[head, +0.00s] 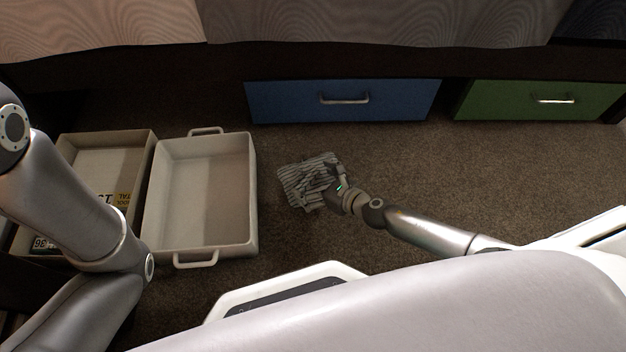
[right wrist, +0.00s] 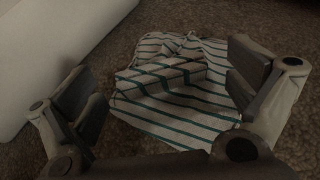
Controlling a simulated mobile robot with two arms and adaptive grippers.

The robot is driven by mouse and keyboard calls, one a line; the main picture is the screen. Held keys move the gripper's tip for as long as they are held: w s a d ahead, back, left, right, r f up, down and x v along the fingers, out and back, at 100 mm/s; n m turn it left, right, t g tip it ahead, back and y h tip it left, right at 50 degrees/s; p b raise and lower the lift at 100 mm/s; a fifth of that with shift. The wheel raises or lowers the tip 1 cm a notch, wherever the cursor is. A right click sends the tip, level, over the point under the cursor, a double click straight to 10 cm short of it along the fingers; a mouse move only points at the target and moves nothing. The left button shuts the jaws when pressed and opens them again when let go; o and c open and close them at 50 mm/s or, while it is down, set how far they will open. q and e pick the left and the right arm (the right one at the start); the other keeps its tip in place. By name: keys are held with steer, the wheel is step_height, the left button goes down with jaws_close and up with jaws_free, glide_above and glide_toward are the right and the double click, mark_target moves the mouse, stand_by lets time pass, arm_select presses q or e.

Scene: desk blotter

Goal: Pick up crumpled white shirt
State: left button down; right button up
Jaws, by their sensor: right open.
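The crumpled white shirt (head: 298,184) lies on the brown carpet, to the right of the bins in the head view. In the right wrist view the shirt (right wrist: 175,90) shows dark green stripes and raised folds. My right gripper (head: 335,179) is over the right part of the shirt. In the right wrist view my right gripper (right wrist: 165,95) is open, its two fingers apart on either side of the shirt, with nothing held. Whether the fingers touch the cloth I cannot tell. My left arm comes in at the left of the head view, but its gripper is not visible.
An empty beige bin with handles (head: 248,190) stands left of the shirt. Another bin (head: 149,140) beside it holds items with printed lettering. A blue drawer (head: 400,102) and a green drawer (head: 540,112) are at the back. Carpet (head: 480,170) on the right is clear.

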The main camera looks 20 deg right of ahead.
steer(key=shift+x, duration=0.8)
steer(key=c, duration=1.1)
steer(key=shift+o, duration=0.2)
steer(key=shift+r, duration=0.15)
